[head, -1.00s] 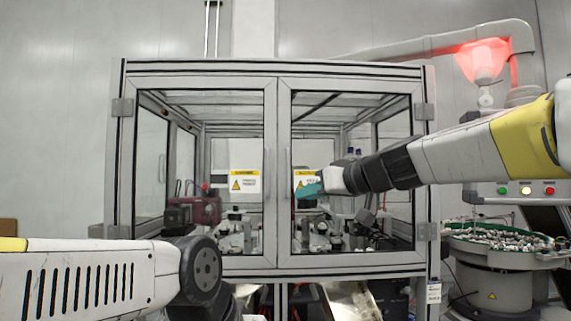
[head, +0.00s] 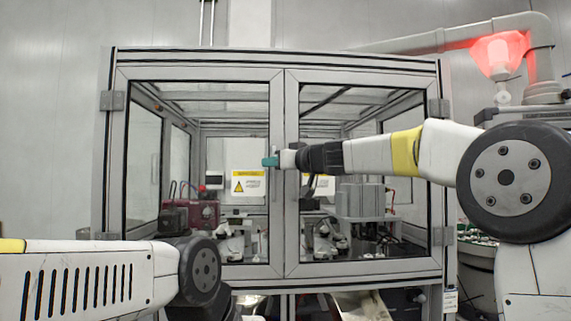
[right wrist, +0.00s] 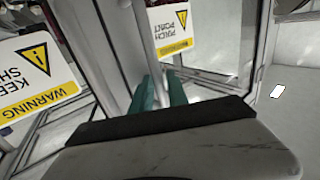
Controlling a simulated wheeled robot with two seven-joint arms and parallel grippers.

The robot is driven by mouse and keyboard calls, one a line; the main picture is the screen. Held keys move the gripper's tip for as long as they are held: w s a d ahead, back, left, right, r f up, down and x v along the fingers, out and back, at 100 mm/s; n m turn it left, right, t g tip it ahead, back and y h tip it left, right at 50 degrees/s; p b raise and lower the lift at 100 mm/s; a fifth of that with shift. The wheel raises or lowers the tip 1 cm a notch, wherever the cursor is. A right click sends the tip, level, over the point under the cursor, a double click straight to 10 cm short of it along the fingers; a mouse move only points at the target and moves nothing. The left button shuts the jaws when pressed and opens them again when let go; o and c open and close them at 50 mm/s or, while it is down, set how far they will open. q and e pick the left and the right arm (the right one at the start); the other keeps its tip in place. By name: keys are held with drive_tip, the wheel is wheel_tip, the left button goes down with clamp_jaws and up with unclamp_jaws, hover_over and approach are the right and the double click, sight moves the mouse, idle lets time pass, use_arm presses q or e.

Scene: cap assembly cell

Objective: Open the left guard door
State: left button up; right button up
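The left guard door (head: 120,150) is a framed clear panel on the front of the cabinet and looks shut. Its slim upright handle (head: 275,190) is by the door's inner edge. My right gripper (head: 270,161), with teal fingers, is at the upper part of this handle and partly covers it. In the right wrist view the fingers (right wrist: 160,94) stand apart with a narrow gap. A pale upright bar leads down towards that gap; I cannot tell whether the fingers touch it. My left gripper is out of view; only my left arm shows at the lower left.
The right guard door (head: 360,265) is beside it and looks shut, with my right arm across its front. Yellow-topped warning labels (head: 248,183) show on the doors. A red-lit lamp (head: 497,55) hangs at the upper right. Machinery stands inside the cabinet.

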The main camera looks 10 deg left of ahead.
clamp_jaws()
idle(1.4)
